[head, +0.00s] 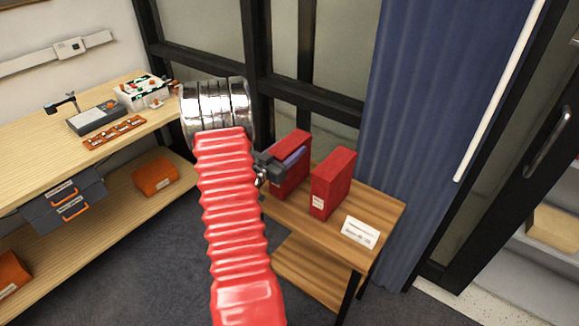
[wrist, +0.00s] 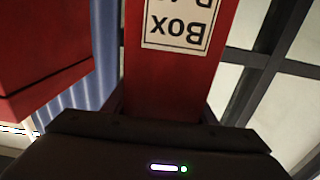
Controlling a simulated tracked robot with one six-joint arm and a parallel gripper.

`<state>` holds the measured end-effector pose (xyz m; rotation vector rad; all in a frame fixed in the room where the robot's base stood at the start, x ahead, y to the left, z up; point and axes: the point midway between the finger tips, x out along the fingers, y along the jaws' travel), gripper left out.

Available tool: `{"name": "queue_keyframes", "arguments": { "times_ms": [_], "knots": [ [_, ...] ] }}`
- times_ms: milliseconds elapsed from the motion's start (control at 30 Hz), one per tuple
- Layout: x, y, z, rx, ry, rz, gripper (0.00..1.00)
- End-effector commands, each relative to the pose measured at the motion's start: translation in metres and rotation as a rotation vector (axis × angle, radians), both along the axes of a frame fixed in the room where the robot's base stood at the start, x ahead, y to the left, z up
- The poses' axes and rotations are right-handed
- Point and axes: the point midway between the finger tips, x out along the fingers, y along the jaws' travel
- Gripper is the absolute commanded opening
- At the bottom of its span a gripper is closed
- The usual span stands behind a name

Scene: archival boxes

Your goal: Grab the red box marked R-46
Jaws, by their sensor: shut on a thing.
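My gripper (head: 276,165) is shut on a red box (head: 292,181) at the left of a small wooden table. The red box stands upright, and my gripper hides part of it. In the wrist view the held red box (wrist: 164,85) fills the middle, with an upside-down white label. The label reads "Box"; the line with its number is cut off by the frame edge. A second red box (head: 334,182) stands upright to its right, apart from it, with a small label too small to read. This second red box also shows at the left of the wrist view (wrist: 40,50).
The wooden table (head: 385,208) carries a white card (head: 361,231) at its right front. A blue curtain (head: 410,110) and dark window frames stand behind. A wooden workbench (head: 60,150) with tools is at the left. Grey floor lies between.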

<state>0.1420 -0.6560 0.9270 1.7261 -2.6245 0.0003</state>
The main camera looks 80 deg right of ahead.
Motion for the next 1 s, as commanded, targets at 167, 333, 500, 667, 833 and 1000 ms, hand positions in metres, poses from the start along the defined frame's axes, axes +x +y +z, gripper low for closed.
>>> {"name": "queue_keyframes", "arguments": {
  "times_ms": [167, 333, 500, 667, 833, 1000],
  "knots": [
    [0.0, 0.0, 0.0, 0.001, 0.0, 0.001, 0.2],
    [0.0, 0.0, -0.001, 0.001, 0.0, 0.001, 0.08],
    [0.001, 0.0, 0.0, -0.001, -0.001, 0.001, 0.0],
    [0.0, 0.0, 0.0, -0.001, -0.001, 0.001, 0.0],
    [0.0, 0.0, 0.004, -0.001, -0.001, 0.001, 0.0],
    [0.0, -0.001, 0.018, -0.005, -0.002, 0.0, 0.0]
  ]
}}
